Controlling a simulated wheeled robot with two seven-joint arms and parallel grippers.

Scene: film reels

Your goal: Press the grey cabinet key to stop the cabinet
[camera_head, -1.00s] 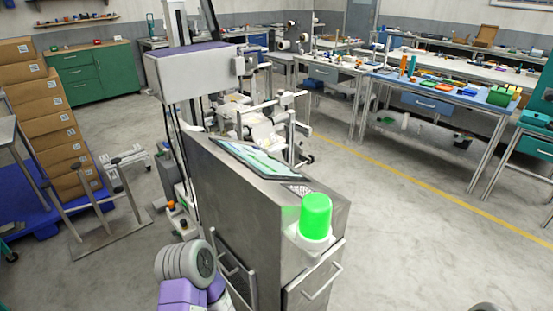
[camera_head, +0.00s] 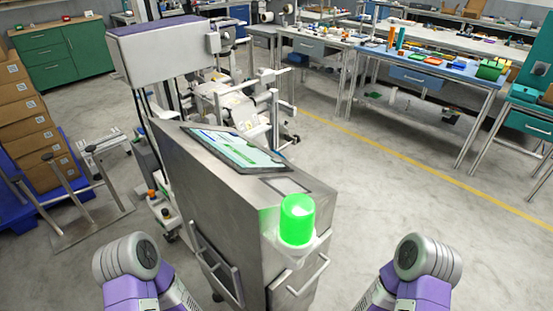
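The grey metal cabinet (camera_head: 190,185) stands in front of me, with a lit tablet-like screen (camera_head: 235,147) on its sloped top. A small flat grey panel (camera_head: 287,185) lies on the top beside the screen; I cannot make out single keys on it. A green lamp (camera_head: 297,219) glows on a bracket at the near end. My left arm (camera_head: 127,262) and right arm (camera_head: 427,262) rise at the bottom on either side of the cabinet. Only their rounded joints and purple links show; both grippers are out of view.
Handles stick out from the cabinet's near faces (camera_head: 305,275). A machine with a white-grey box (camera_head: 165,48) stands behind it. Stacked cartons (camera_head: 25,125) and metal stands are at left, workbenches (camera_head: 430,65) at back right. The floor (camera_head: 440,205) at right is clear.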

